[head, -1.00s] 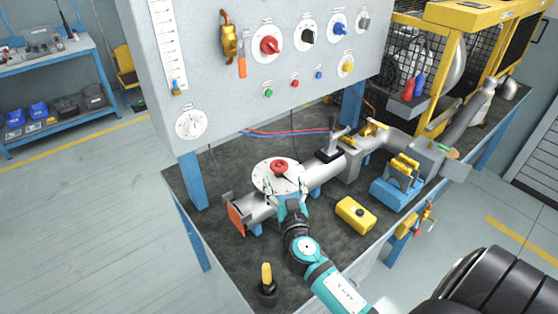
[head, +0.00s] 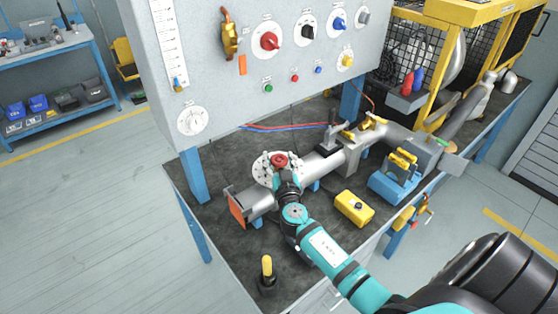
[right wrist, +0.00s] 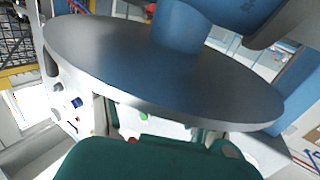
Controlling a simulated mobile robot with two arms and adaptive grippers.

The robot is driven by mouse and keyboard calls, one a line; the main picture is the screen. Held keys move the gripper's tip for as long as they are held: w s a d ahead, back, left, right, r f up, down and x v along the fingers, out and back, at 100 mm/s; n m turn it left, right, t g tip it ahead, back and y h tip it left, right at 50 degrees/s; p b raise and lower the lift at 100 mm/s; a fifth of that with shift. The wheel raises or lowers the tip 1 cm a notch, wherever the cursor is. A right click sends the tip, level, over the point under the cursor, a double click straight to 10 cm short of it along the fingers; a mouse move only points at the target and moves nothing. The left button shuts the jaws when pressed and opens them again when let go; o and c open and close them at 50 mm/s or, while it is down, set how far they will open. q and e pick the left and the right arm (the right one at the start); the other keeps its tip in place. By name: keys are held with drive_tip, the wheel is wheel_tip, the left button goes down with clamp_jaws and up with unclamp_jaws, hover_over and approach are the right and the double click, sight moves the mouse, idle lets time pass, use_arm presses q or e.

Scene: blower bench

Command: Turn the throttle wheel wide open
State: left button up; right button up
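The throttle wheel appears to be the pale round disc (head: 262,171) with dark holes and a red hub (head: 279,160), over the grey pipe at the bench's near left. My right gripper (head: 286,181) is at the disc's near right edge, partly over it. Its fingertips are hidden or too small to show whether they hold the rim. In the right wrist view a large grey disc (right wrist: 130,70) with a blue cylinder (right wrist: 182,32) fills the middle, very close above the teal gripper body. My left gripper is not in view.
The grey pipe (head: 322,167) runs back right along the dark bench. A yellow box (head: 354,208) and a blue-and-yellow device (head: 396,180) stand to the right. A yellow-topped black handle (head: 267,270) stands near the front edge. The control panel (head: 222,95) rises behind the disc.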

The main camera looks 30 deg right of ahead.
drive_tip(key=c, duration=0.7)
drive_tip(key=shift+y, duration=0.3)
drive_tip(key=shift+d+f+n+t+y+b, duration=0.15)
drive_tip(key=shift+n+t+y+b, duration=0.55)
drive_tip(key=shift+n+y, duration=0.65)
drive_tip(key=n+y, duration=0.1)
drive_tip(key=y, duration=0.2)
drive_tip(key=shift+n+b, duration=0.25)
drive_tip(key=shift+b, duration=0.05)
drive_tip(key=n+y, duration=0.2)
drive_tip(key=y, duration=0.2)
drive_tip(key=shift+n, duration=0.4)
drive_tip(key=n+g+y+b, duration=0.1)
drive_tip(key=n+y, duration=0.1)
drive_tip(key=y, duration=0.2)
drive_tip(key=shift+n+y+b, duration=0.25)
drive_tip(key=shift+n+b, duration=0.05)
drive_tip(key=shift+b, duration=0.1)
drive_tip(key=n+g+y+b, duration=0.6)
drive_tip(key=g+y+b, duration=0.1)
drive_tip(key=b, duration=0.3)
drive_tip(key=shift+f+n+y+b, duration=0.1)
drive_tip(key=shift+n+y+b, duration=0.2)
drive_tip(key=shift+b, duration=0.05)
drive_tip(key=shift+r+n+g+y+b, duration=0.2)
drive_tip(key=shift+n+g+y+b, duration=0.25)
drive_tip(key=shift+g+b, duration=0.25)
